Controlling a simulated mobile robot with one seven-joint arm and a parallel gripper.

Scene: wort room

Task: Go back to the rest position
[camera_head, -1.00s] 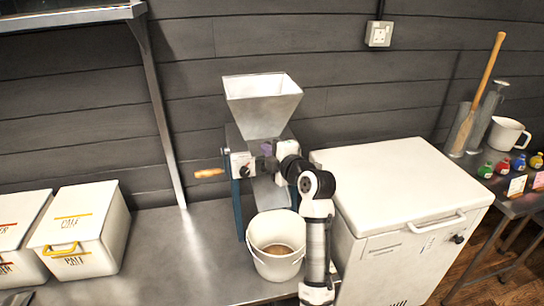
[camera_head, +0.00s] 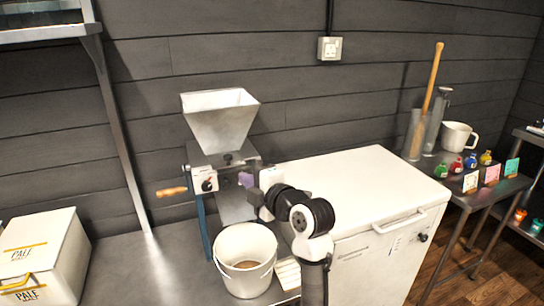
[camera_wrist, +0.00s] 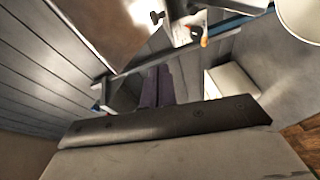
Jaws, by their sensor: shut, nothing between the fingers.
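My gripper (camera_head: 246,180) is in front of the grain mill, just right of its small control box (camera_head: 205,184). Its purplish fingers are together and hold nothing; they also show in the wrist view (camera_wrist: 158,85). My arm comes up from the lower right of the head view. The mill has a steel hopper (camera_head: 219,122) on top and a wooden crank handle (camera_head: 171,191) at its left. A white bucket (camera_head: 258,281) with brown contents stands below the mill.
A white chest (camera_head: 370,190) stands right of my arm. Beyond it, a side table holds a steel cylinder with a wooden paddle (camera_head: 432,78), a white jug (camera_head: 457,137) and several small bottles. A white malt box (camera_head: 50,254) is at left. The counter between box and bucket is clear.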

